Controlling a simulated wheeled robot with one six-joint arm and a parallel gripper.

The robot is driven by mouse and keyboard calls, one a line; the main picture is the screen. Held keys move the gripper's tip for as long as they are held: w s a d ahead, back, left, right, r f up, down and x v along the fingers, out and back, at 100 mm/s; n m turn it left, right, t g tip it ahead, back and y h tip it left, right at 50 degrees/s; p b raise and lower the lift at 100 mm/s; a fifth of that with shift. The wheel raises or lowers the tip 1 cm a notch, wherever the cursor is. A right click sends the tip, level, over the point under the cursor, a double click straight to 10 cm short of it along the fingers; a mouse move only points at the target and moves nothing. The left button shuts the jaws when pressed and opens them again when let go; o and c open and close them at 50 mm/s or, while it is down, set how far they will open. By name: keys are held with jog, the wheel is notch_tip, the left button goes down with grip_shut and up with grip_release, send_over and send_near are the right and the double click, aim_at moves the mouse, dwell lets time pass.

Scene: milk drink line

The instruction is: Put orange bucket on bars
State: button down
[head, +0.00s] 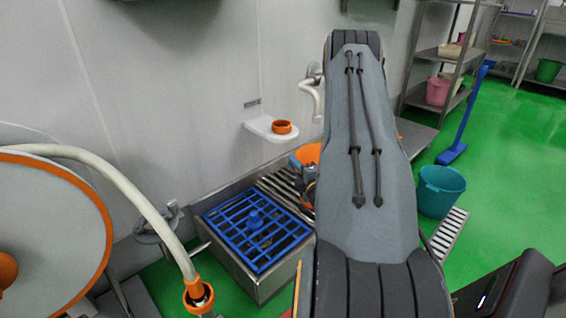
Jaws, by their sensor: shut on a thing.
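The orange bucket (309,152) shows in part just left of my grey arm, which hides much of it. My gripper (302,172) is at the bucket, partly hidden by my arm, and is shut on it. The metal bars (272,187) form the rear part of a steel basin stand by the wall. The bucket and gripper appear over or at the right end of these bars. I cannot tell whether the bucket touches them.
A blue grid (231,217) covers the basin's front part. A white wall shelf (257,124) holds an orange ring-like piece (282,127). A hose (150,205) arcs at left. A teal bucket (441,190) and blue squeegee (467,120) stand on open green floor at right.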

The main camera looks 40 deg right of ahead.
jog(key=w+d+f+b, duration=0.1)
jog(key=w+b, duration=0.2)
jog(key=w, duration=0.2)
jog(key=w+d+f+b, duration=0.2)
jog(key=w+b, duration=0.1)
jog(key=w, duration=0.3)
jog(key=shift+w+d+f, duration=0.2)
jog(key=shift+f, duration=0.05)
dwell(0.3)
jog(key=c, duration=1.8)
grip_release()
jog(key=shift+f, duration=0.15)
jog(key=shift+c, duration=0.2)
jog(key=p+v, duration=0.5)
jog(key=v, duration=0.7)
